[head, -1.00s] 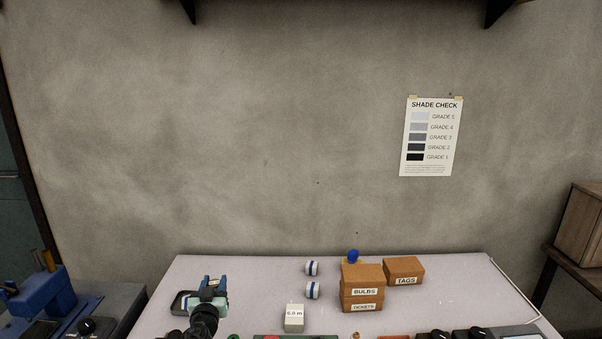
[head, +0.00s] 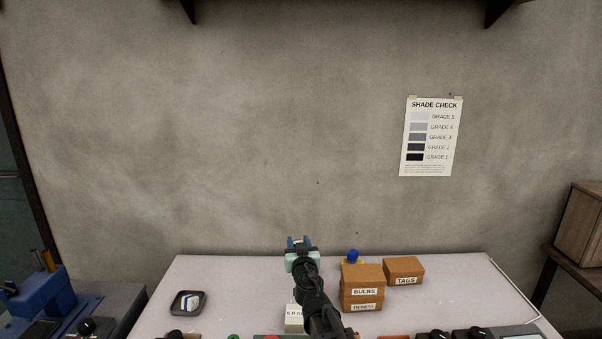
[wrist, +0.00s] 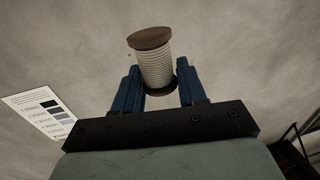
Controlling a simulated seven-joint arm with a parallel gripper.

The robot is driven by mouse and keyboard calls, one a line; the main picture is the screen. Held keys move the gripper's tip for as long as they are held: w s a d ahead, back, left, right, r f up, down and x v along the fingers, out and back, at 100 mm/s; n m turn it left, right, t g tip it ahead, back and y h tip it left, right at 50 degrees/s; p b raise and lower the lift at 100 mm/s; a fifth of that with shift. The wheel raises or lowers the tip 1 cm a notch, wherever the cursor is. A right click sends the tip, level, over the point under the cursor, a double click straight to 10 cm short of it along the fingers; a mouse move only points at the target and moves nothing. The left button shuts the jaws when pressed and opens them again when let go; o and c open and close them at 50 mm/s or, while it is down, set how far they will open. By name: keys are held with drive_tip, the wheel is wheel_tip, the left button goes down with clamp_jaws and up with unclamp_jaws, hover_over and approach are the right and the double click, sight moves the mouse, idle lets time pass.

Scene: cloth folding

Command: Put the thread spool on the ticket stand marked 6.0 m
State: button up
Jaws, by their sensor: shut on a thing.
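My gripper (wrist: 159,90) is shut on the thread spool (wrist: 155,66), which has brown ends and cream thread. In the wrist view the spool sits between the blue fingers, slightly tilted in the picture. In the head view my gripper (head: 299,242) is at the table's back edge in the picture, up against the wall behind. The spool is too small there to make out clearly. The ticket stand marked 6.0 m (head: 292,322) is a pale block at the table's front, lower in the picture than my gripper. My arm covers its right part.
A dark tray (head: 174,307) holding a white-and-blue roll (head: 192,301) is at left. Stacked BULBS (head: 363,275) and TICKETS boxes stand right of my arm, with a blue-topped item (head: 353,256) behind and a TAGS box (head: 404,270) beside.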

drive_tip(key=d+r+h, duration=0.1)
drive_tip(key=d+r, duration=0.2)
drive_tip(key=d, duration=0.6)
drive_tip(key=d+r+m+h, duration=0.1)
drive_tip(key=d+r, duration=0.2)
drive_tip(key=d, duration=0.6)
drive_tip(key=shift+w+r+m+h, duration=0.3)
drive_tip(key=shift+r, duration=0.1)
drive_tip(key=shift+a, duration=0.15)
